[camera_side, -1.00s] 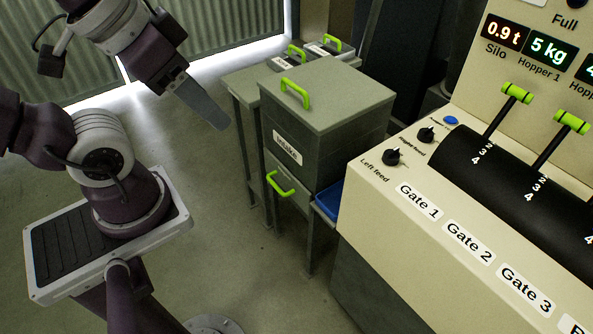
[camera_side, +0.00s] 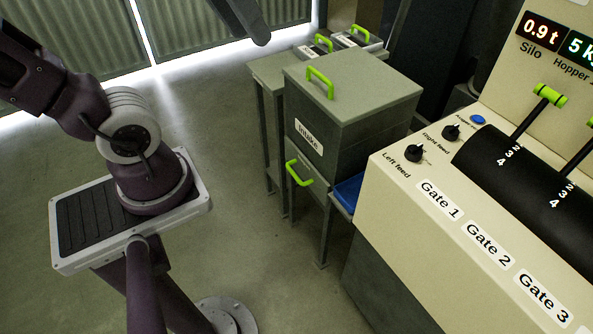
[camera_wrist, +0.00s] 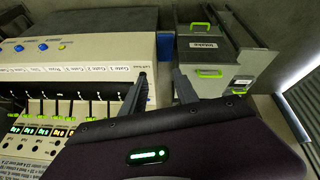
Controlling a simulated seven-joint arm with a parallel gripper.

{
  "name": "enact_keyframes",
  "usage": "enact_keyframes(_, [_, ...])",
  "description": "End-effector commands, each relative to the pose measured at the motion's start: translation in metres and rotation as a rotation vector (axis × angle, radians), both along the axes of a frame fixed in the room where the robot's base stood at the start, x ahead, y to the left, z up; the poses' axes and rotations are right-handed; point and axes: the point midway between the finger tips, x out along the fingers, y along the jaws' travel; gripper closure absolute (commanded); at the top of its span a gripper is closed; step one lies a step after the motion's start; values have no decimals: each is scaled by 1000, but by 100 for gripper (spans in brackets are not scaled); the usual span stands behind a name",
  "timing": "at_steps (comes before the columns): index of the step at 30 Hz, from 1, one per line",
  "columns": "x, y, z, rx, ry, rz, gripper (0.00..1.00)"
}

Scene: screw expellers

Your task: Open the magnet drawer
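A grey box (camera_side: 352,92) labelled "Intake" stands left of the control console. Under its label is a small drawer front (camera_side: 305,178) with a green handle (camera_side: 298,173); it looks flush and closed. I cannot read any "magnet" label. The wrist view appears to show this drawer handle (camera_wrist: 202,27) beyond the lid handle (camera_wrist: 210,73). In the side view only a dark finger part of my gripper (camera_side: 250,22) shows at the top edge, apart from the handle. In the wrist view my gripper (camera_wrist: 161,80) has its two fingers spread, with nothing between them.
The console (camera_side: 440,180) with levers and knobs stands close on the right. A blue tray (camera_side: 348,192) sits between box and console. Smaller green-handled containers (camera_side: 320,44) stand on a table behind. The floor left of the drawer is clear.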

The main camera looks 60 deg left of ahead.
Motion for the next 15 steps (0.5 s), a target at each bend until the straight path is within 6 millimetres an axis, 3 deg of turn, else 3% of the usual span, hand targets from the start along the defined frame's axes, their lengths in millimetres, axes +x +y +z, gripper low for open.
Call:
enact_keyframes(3, [45, 27, 15, -125, 65, 232, 64])
enact_keyframes(7, [89, 64, 23, -233, 119, 482, 64])
enact_keyframes(15, [156, 149, 11, -356, 194, 923, 64])
